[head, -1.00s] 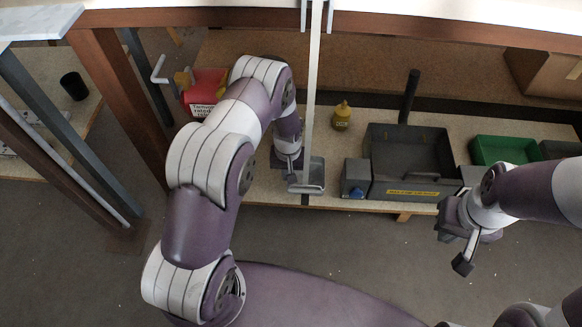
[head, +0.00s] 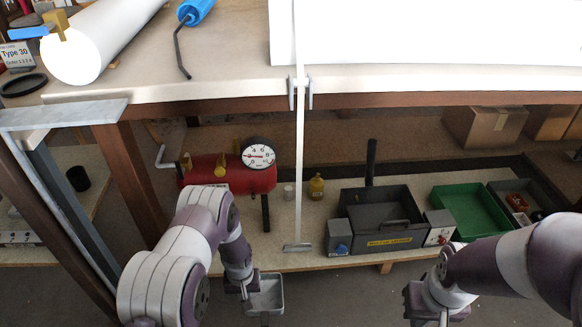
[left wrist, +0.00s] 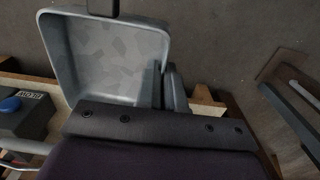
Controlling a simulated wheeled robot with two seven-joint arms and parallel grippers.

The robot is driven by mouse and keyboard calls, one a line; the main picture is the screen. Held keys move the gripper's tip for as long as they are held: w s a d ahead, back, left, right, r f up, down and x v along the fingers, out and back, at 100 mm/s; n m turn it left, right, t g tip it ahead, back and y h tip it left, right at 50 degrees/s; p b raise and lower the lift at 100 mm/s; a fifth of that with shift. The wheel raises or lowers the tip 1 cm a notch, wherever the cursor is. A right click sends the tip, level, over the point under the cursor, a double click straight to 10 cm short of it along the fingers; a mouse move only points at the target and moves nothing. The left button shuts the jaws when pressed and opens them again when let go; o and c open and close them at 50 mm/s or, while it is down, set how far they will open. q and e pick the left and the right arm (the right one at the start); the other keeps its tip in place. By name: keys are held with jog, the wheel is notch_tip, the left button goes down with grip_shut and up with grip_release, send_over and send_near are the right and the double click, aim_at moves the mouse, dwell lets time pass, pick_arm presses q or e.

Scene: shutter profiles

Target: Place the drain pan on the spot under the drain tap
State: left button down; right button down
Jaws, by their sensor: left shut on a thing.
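The drain pan is a small grey open tray (head: 265,296), low in front of the shelf's front edge in the head view. It fills the upper left of the left wrist view (left wrist: 115,60), empty inside. My left gripper (head: 246,288) is shut on the pan's rim; its finger (left wrist: 172,90) shows at the pan's side. A red tank (head: 262,180) with a dial gauge and brass fittings (head: 187,166) is on the shelf, partly behind my left arm. I cannot tell which fitting is the drain tap, nor see a marked spot. My right gripper (head: 430,312) is partly cut off at the lower edge.
A thin upright bar (head: 299,150) with a flat foot hangs before the shelf. A grey bin (head: 345,203), yellow bottle (head: 316,186), small white cup (head: 289,192) and green tray (head: 470,208) stand on the shelf. The workbench (head: 200,70) overhangs it.

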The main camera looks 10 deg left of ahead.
pick_arm(q)
jog(key=shift+s, duration=0.25)
notch_tip(320, 180, up, 55)
jog(key=w+d+m+p, duration=0.1)
jog(key=m+p, duration=0.1)
jog(key=p, duration=3.7)
jog(key=shift+d+r+m, duration=0.15)
jog(key=shift+d+m, duration=0.25)
jog(key=shift+w, duration=0.1)
jog(key=shift+d, duration=0.1)
